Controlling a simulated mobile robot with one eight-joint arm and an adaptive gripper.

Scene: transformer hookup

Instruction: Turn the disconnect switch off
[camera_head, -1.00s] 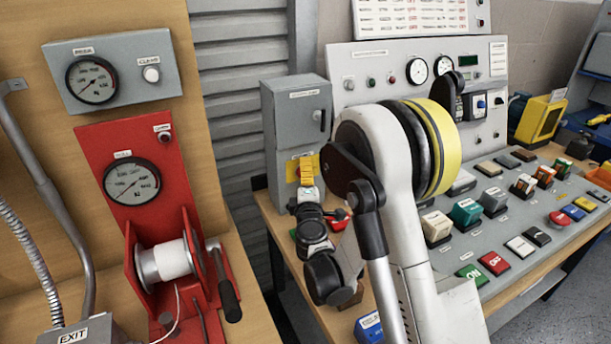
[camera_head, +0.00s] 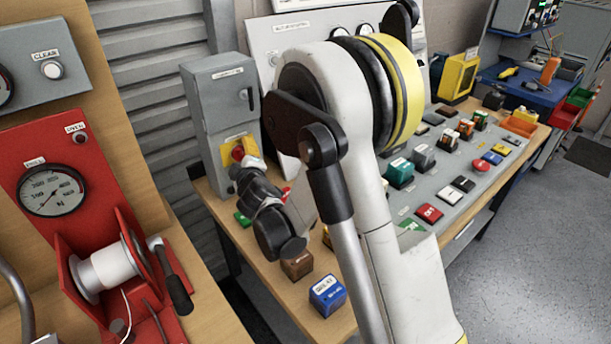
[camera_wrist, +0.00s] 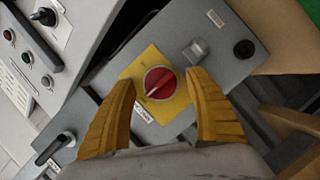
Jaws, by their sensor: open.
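The disconnect switch is a red round knob (camera_wrist: 160,83) on a yellow plate (camera_wrist: 178,107), on the front of a grey box. A pale line on the knob points to the lower left in the wrist view. In the head view the knob (camera_head: 238,153) and the yellow plate show on the lower part of the grey box (camera_head: 205,115), partly hidden by my arm's end. My gripper (camera_wrist: 162,77) has its two yellow fingers spread, one on each side of the knob in the wrist view. I cannot tell whether they touch it.
The grey box has a dark handle (camera_head: 246,97) on its upper part. A control panel (camera_head: 455,185) with several coloured blocks is to the right. A blue block (camera_head: 327,295) and a brown block (camera_head: 297,264) are on the bench's front. A red reel stand (camera_head: 45,165) is at left.

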